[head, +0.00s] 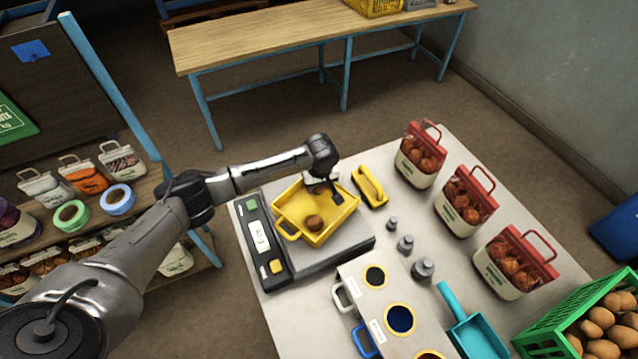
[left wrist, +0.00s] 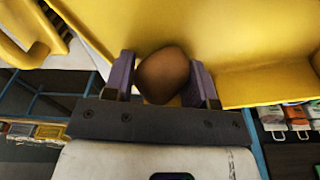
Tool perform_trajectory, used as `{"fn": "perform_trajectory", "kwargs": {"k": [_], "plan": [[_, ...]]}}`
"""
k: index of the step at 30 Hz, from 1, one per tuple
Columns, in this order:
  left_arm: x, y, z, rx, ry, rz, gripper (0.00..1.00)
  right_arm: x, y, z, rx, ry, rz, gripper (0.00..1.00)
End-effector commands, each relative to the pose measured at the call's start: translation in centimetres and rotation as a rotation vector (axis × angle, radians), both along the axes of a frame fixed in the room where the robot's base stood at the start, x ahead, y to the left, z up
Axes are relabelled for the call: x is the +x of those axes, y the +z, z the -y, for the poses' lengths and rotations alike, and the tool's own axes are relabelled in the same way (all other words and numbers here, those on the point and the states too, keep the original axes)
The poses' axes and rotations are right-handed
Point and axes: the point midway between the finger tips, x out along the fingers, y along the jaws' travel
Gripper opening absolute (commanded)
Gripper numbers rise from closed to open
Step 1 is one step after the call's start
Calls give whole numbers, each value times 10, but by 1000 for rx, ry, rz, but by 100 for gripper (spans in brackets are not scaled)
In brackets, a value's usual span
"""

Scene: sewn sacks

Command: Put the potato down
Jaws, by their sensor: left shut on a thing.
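My left gripper (head: 322,187) reaches over the yellow scoop-shaped tray (head: 285,214), which sits on the scale (head: 334,253). In the left wrist view, the gripper (left wrist: 163,88) is shut on a brown potato (left wrist: 164,73), one finger on each side, with the yellow tray (left wrist: 225,35) behind it. In the head view, a brown potato (head: 314,223) shows in the tray, just below the gripper. I cannot tell whether it is the held one. My right gripper is not in view.
Metal weights (head: 405,244) and a yellow-handled item (head: 370,186) stand beside the scale. Three red-topped sacks (head: 465,201) line the table's right side. A teal scoop (head: 470,330) and a green crate of potatoes (head: 560,325) are at the lower right.

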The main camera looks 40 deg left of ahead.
Motion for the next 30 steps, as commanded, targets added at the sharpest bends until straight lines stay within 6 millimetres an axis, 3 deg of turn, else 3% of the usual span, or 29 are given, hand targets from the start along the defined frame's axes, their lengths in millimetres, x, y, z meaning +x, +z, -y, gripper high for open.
{"fn": "perform_trajectory", "kwargs": {"k": [3,4,7,17,30], "plan": [[0,-3,1,-2,1,-1,27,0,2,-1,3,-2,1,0],[0,-3,0,-1,1,0,54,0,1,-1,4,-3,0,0],[0,-3,0,-1,0,-1,62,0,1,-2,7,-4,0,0],[0,4,0,0,0,1,62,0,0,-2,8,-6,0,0],[-4,81,8,-2,-1,2,62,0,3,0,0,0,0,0]]}}
